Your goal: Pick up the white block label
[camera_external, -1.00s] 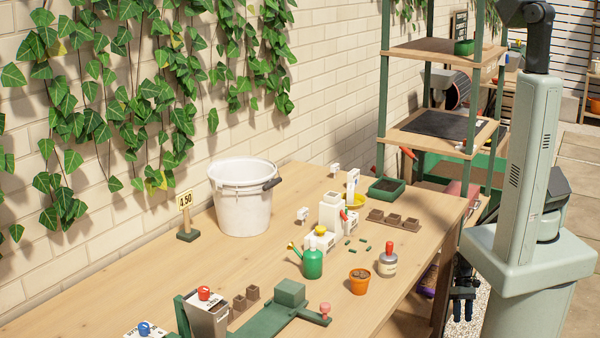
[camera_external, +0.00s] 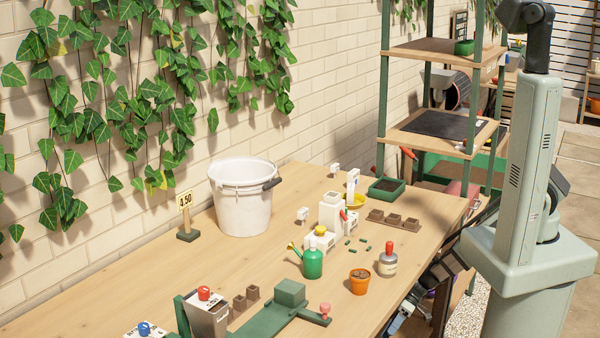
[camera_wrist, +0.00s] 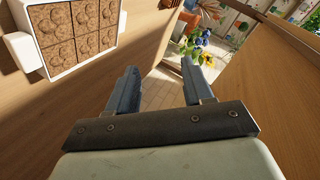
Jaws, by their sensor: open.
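Two small white block-like pieces stand on the wooden bench in the external view, one (camera_external: 303,214) right of the white bucket and another (camera_external: 335,168) farther back. I cannot tell which is the white block label. My gripper (camera_wrist: 160,75) is open in the wrist view, with nothing between its two blue-grey fingers. In the external view my forearm reaches down beside the bench's right edge, and my gripper is partly hidden there. Neither white piece is clearly identifiable in the wrist view.
A white tray (camera_wrist: 43,58) of brown soil blocks shows upper left in the wrist view. A shelf rack (camera_external: 425,145) stands behind.

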